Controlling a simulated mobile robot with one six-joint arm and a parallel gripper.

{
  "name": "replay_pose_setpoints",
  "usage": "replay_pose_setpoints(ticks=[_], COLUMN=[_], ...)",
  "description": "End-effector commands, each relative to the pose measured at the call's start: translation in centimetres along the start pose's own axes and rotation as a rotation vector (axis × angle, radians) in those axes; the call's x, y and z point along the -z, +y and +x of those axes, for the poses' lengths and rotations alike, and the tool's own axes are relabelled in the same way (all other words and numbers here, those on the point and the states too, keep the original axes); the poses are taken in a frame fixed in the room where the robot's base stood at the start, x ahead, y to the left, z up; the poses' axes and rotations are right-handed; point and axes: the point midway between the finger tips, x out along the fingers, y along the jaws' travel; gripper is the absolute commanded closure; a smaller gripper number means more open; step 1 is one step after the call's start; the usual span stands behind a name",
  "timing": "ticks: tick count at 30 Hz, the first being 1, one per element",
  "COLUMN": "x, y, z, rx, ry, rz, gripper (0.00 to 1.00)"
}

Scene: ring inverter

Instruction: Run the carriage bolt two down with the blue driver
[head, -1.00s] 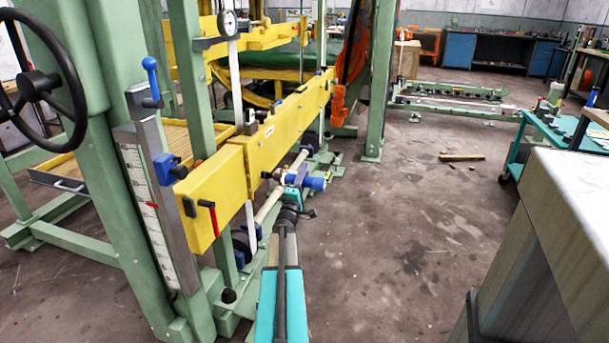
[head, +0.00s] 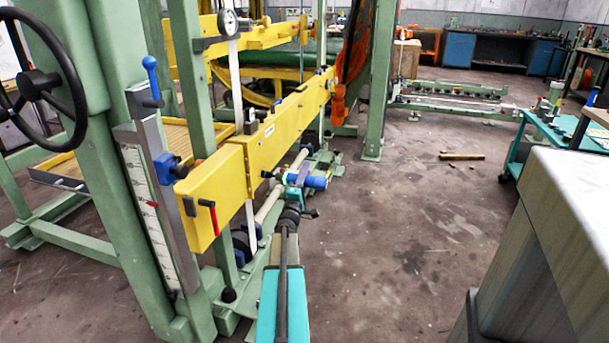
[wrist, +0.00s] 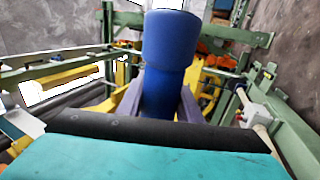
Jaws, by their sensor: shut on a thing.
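The blue driver (head: 316,182) is low beside the yellow beam, near the middle of the head view. In the wrist view its thick blue body (wrist: 168,55) stands up between two grey jaws. My gripper (wrist: 160,97) is shut around it. In the head view my gripper (head: 300,186) is small and partly hidden by my own wrist. The carriage bolts cannot be made out, and I cannot tell whether the driver's tip touches one.
The long yellow beam (head: 290,125) and green posts (head: 372,110) stand close on the left. A grey block (head: 575,195) is near at right, with a teal cart (head: 560,135) behind. Open floor (head: 420,240) lies between. A wooden piece (head: 461,157) lies there.

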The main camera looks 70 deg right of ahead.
Motion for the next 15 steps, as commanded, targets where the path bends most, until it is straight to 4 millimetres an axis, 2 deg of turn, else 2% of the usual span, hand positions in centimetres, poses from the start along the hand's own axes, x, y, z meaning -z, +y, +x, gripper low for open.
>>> replay_pose_setpoints(ticks=[15], x=[-2.1], y=[0.2], z=[0.1], rx=[-0.005], ry=[-0.005], rz=[0.0], gripper=[0.97])
